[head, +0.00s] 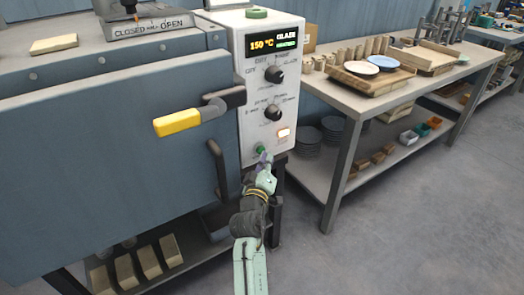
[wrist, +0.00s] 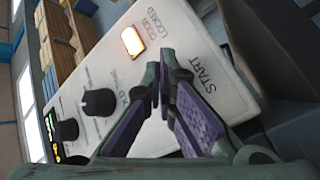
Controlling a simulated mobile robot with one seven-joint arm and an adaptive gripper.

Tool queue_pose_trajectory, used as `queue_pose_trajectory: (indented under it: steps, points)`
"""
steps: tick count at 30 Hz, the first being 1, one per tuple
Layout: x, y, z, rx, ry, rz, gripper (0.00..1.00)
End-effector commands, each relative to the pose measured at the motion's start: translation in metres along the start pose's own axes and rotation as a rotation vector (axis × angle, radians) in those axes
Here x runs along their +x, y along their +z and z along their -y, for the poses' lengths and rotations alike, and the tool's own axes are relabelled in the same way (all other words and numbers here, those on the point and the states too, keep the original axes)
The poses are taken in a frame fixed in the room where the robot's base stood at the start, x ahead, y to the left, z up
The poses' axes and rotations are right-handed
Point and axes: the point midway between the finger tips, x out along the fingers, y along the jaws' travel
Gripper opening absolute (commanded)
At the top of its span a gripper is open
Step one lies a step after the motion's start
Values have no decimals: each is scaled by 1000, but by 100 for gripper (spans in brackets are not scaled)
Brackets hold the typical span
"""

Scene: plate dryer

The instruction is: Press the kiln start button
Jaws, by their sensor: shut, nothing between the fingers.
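The kiln's white control panel (head: 252,100) faces me at the right of the blue-grey kiln. The green start button (head: 260,150) is low on the panel, just above my fingertips in the head view. My gripper (head: 264,160) is shut and empty, its purple-padded fingertips at or close to the button. In the wrist view the fingertips (wrist: 163,88) lie beside the printed START label (wrist: 196,77) and hide the button. I cannot tell whether they touch it. A lit door-locked lamp (wrist: 132,41) glows orange above. The display (head: 275,43) reads 150 °C.
Two black knobs (head: 273,73) sit above the lamp. The yellow-tipped door lever (head: 178,122) and a black door handle (head: 217,168) stick out left of the panel. A workbench (head: 345,98) with pottery stands right. Open floor (head: 400,240) lies at front right.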

Motion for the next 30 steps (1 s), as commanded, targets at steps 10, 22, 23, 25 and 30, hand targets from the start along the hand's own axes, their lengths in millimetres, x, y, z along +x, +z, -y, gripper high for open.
queue_pose_trajectory:
  steps: [10,22,23,25,30]
  points:
    - [-7,5,-5,-1,1,1,0]
    - [-22,16,-18,-2,1,2,0]
    - [-24,17,-19,-1,1,2,0]
    - [-29,21,-23,-2,1,2,0]
    - [-39,28,-30,-1,2,2,0]
